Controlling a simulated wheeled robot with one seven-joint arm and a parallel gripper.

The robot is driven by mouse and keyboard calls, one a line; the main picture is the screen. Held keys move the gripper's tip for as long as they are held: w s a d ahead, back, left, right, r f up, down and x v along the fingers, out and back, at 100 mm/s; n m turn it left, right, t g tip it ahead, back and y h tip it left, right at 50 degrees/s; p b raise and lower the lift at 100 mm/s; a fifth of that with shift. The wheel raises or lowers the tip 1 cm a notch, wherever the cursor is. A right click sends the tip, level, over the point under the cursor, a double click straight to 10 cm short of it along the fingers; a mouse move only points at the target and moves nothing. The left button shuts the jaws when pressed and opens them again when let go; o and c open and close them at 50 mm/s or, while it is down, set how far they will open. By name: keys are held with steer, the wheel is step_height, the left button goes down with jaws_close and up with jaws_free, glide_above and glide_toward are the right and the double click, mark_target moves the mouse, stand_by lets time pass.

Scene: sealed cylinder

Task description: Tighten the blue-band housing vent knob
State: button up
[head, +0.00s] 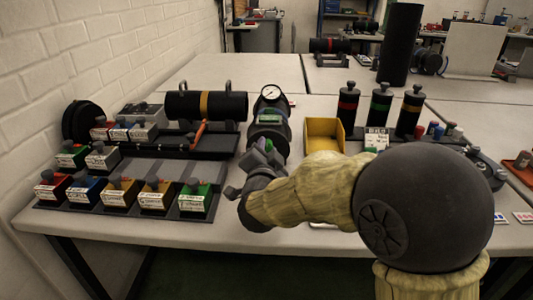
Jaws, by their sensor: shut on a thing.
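A dark cylindrical housing (268,131) lies on the table in the middle, with a round white-faced gauge (270,92) at its far end. A dull bluish-grey band (268,119) seems to run across it. My gripper (262,152) is at the near end of this housing, reaching in from the right. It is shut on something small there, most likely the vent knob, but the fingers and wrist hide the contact. Small green and purple patches show at the fingertips. Whether the knob is seated or turned cannot be seen.
A yellow-banded cylinder (180,105) lies in a cradle at left, behind labelled coloured blocks (125,193). A yellow bin (322,134) stands just right of the housing. Banded upright cylinders (381,105) and a tall black cylinder (399,45) stand farther right. The table behind is mostly clear.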

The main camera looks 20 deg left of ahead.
steer(key=shift+f, duration=0.15)
steer(key=o, duration=1)
steer(key=p+v, duration=0.1)
steer(key=v, duration=1.6)
steer(key=shift+s+d, duration=0.15)
